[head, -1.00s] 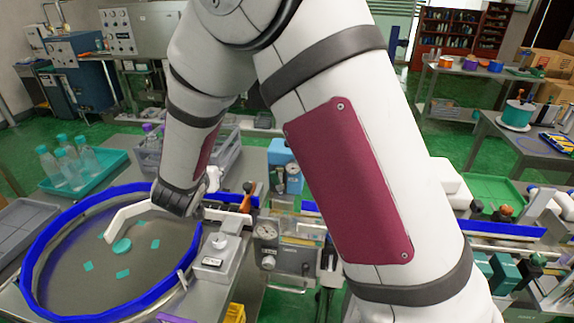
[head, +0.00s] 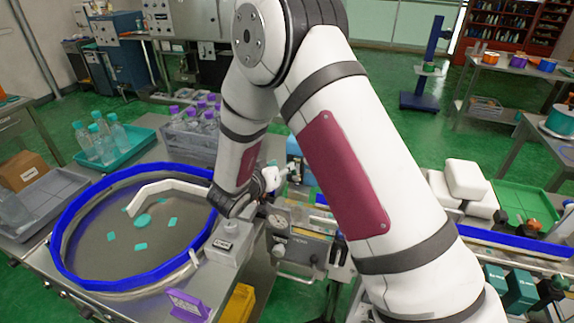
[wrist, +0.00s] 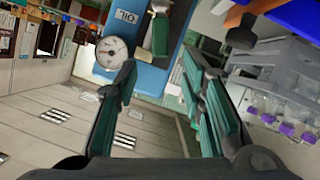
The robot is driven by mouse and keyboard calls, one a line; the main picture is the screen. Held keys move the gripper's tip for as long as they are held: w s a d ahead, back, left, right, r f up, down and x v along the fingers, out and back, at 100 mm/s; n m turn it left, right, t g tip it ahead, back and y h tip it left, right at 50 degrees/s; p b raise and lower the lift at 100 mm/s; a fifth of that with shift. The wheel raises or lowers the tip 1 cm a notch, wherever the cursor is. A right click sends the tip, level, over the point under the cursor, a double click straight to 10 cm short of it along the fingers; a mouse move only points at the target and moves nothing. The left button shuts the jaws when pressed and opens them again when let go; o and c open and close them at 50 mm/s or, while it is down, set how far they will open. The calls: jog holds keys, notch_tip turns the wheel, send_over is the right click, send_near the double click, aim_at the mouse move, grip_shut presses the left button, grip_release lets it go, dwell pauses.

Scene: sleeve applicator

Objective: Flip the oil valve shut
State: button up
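The blue oil unit (wrist: 145,70) fills the upper middle of the wrist view. It carries a white OIL label (wrist: 126,17), a round gauge (wrist: 111,52) and a sight glass (wrist: 161,30) with dark fittings. I cannot make out the valve lever clearly. In the head view the blue unit (head: 294,149) is partly hidden behind my arm. My gripper (wrist: 158,72) is open, its teal-padded fingers apart on either side of the unit's lower part in the wrist view. In the head view my gripper is mostly hidden by my arm.
A blue-rimmed feeder bowl (head: 72,262) with teal pieces lies left of my wrist. A grey control box (head: 222,245) sits close below my wrist. A grey crate of purple-capped bottles (head: 190,140) stands behind. A conveyor (head: 500,240) runs to the right.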

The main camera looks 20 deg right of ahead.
aim_at(294, 171)
jog(key=shift+x, duration=2.25)
grip_shut()
